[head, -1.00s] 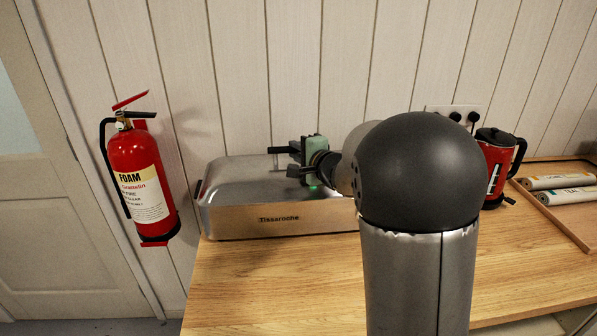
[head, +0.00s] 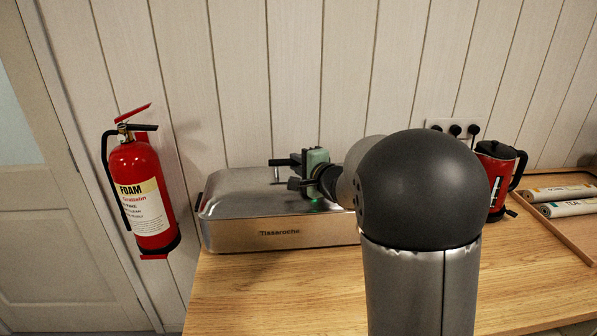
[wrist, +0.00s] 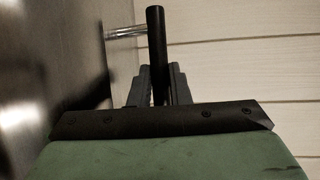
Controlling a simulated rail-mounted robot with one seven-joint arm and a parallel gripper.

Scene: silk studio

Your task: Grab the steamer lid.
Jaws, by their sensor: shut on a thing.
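The steamer lid (head: 245,192) is a rounded brushed-silver cover on the box-shaped steamer (head: 225,236), at the left end of the wooden counter. It looks level and seated on the base. Its black bar handle (head: 279,162) stands above the top on a metal post. My gripper (head: 295,172) reaches in from the right and is shut on this handle. In the wrist view the dark handle bar (wrist: 157,45) runs between the two fingers of my gripper (wrist: 160,85), with the lid's dark metal surface (wrist: 55,50) at left. My arm hides the steamer's right end.
A red fire extinguisher (head: 145,200) hangs on the wall left of the counter. A red kettle (head: 497,178) stands right of my arm. A wooden tray (head: 560,235) with rolls lies at far right. The counter (head: 270,295) in front of the steamer is clear. A panelled wall is close behind.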

